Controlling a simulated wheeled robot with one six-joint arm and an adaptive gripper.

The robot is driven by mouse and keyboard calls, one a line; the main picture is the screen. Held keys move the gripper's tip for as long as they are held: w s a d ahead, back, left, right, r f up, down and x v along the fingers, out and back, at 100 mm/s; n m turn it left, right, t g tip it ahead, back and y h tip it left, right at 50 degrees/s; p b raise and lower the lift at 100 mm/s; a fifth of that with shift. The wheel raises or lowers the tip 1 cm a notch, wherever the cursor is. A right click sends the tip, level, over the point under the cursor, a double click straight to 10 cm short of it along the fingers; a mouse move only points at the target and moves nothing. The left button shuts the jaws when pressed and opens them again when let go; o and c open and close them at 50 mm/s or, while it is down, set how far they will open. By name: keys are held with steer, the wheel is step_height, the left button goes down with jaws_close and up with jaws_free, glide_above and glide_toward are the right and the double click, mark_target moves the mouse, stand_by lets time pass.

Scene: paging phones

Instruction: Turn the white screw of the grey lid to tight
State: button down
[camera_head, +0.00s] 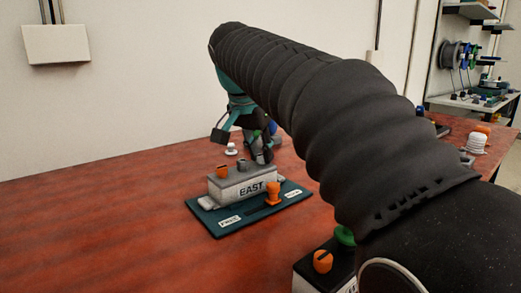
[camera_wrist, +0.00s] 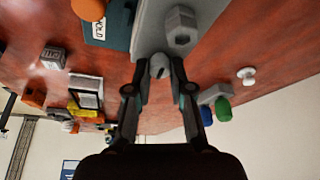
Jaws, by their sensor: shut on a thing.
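The grey lid (camera_head: 240,184) tops a block marked EAST on a dark teal base plate; its grey top also shows in the wrist view (camera_wrist: 150,25). My gripper (camera_head: 261,160) points down at the lid's right end. In the wrist view my gripper (camera_wrist: 159,72) has its fingertips closed on the white screw (camera_wrist: 158,66), which looks pale grey here. The fingers hide much of the screw, and its turn angle cannot be told. A grey hex knob (camera_wrist: 181,30) stands beside it on the lid.
A small white piece (camera_head: 231,149) lies behind. A dark box with an orange knob (camera_head: 322,261) is at the front. The table's left side is clear.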

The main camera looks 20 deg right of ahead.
steer(key=shift+m, duration=0.7)
steer(key=shift+h, duration=0.3)
steer(key=c, duration=1.3)
jaws_free()
steer(key=shift+r, duration=0.1)
steer(key=v, duration=0.7)
steer(key=shift+w, duration=0.2)
steer(key=shift+a+r+g, duration=0.1)
steer(key=shift+r+g, duration=0.1)
steer(key=shift+g, duration=0.1)
